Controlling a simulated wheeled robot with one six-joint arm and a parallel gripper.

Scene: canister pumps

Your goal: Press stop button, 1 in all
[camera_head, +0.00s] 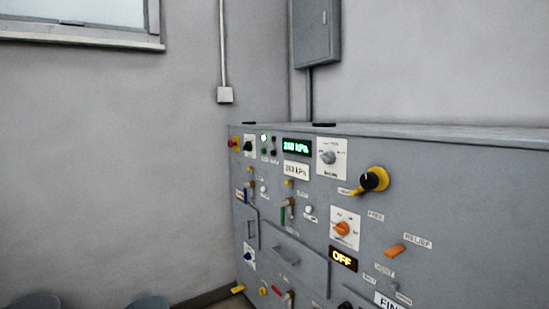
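A grey control panel (350,185) stands against the wall in the right half of the view.
Two rounded grey-blue tops (150,303) show at the bottom left. A wall box (316,35) hangs above.

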